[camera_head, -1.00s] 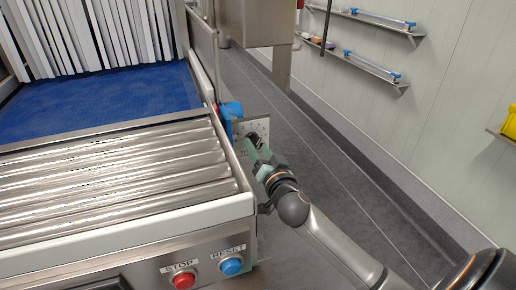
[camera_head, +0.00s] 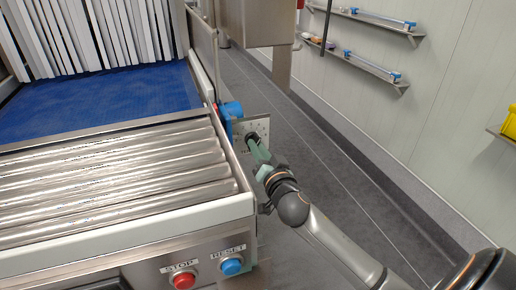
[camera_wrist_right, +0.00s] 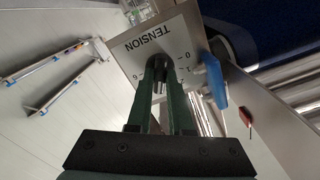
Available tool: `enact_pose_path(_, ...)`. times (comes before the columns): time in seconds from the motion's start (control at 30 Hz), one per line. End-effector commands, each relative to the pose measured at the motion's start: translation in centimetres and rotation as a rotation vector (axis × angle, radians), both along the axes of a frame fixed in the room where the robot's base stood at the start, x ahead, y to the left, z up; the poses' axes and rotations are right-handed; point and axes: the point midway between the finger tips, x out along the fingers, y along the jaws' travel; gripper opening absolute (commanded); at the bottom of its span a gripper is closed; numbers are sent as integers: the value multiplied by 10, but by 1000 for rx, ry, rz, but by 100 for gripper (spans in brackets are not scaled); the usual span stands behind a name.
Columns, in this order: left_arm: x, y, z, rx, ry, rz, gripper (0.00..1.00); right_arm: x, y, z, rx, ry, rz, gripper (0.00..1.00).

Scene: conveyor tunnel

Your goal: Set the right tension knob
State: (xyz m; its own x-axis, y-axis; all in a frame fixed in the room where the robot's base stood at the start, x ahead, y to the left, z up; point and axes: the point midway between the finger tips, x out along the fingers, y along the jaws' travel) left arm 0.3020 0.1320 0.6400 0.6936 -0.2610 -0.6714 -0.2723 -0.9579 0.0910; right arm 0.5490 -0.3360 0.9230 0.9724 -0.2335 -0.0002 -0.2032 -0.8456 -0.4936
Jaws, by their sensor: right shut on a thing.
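The tension knob is a black knob (camera_wrist_right: 157,70) on a light plate marked TENSION with numbers (camera_wrist_right: 152,45), which shows in the right wrist view. In the head view the plate (camera_head: 262,128) stands at the right side of the conveyor. My right gripper (camera_head: 255,144) reaches it from the lower right. In the right wrist view its green fingers (camera_wrist_right: 160,80) are shut on the knob, one on each side. The fingers hide part of the knob and its pointer, so I cannot read the setting. My left gripper is not in view.
A blue handle (camera_head: 231,110) sits close to the left of the plate, and it also shows in the wrist view (camera_wrist_right: 217,85). The steel rollers (camera_head: 110,180) and the red STOP button (camera_head: 184,280) and blue RESET button (camera_head: 231,266) are nearby. Open floor lies right.

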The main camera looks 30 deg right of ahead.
Motion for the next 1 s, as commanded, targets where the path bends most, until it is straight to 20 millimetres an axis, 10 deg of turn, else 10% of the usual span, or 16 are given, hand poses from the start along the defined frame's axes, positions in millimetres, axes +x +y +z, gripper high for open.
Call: enact_pose_path(1.0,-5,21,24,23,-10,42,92,0,0,1,-743,181,-1,0)
